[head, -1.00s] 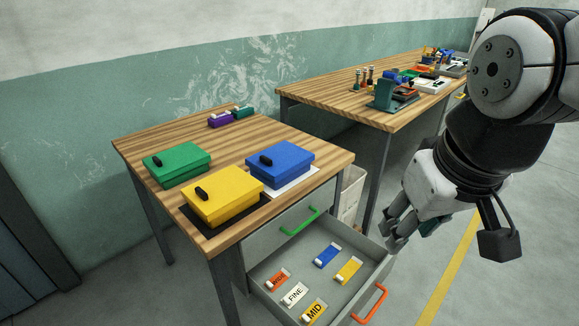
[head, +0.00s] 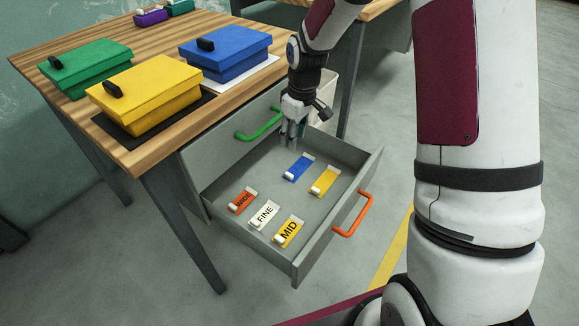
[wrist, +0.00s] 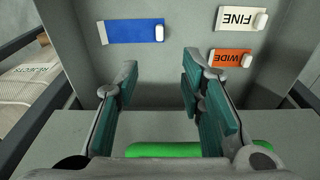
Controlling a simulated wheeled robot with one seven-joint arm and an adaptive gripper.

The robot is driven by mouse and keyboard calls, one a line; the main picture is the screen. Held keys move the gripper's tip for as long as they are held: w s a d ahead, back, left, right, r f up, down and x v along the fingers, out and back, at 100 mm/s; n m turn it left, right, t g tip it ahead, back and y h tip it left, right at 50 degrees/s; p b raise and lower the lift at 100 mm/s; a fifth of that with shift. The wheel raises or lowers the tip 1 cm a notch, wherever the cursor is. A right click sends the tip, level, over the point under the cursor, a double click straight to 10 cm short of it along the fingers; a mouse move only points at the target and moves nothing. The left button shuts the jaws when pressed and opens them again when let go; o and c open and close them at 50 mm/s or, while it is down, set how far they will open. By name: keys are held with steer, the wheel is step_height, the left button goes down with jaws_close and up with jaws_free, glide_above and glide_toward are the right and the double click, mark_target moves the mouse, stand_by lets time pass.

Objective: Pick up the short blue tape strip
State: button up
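The short blue tape strip (head: 299,167) lies flat on the floor of the open grey drawer (head: 226,206), toward its back right, with a white tab at one end. In the wrist view the blue strip (wrist: 134,32) lies beyond my fingertips, its white tab to the right. My gripper (head: 292,140) hangs above the drawer, just behind and left of the strip in the head view. In the wrist view my gripper (wrist: 160,84) has its fingers apart with nothing between them. It does not touch the strip.
A yellow strip (head: 324,181) lies beside the blue one. Orange WIDE (head: 243,200), white FINE (head: 264,214) and yellow MID (head: 288,232) strips lie nearer. Lidded boxes occupy the wooden table (head: 60,100).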

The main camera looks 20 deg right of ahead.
steer(key=b, duration=0.3)
glide_above(289, 174)
steer(key=f, duration=1.1)
steer(key=shift+s+d+f, duration=0.15)
steer(key=shift+d+f, duration=0.05)
steer(key=shift+d, duration=0.05)
steer(key=shift+a+f+b, duration=0.15)
steer(key=shift+f+b, duration=0.85)
steer(key=shift+f, duration=1.65)
steer(key=shift+c, duration=0.2)
steer(key=c, duration=0.7)
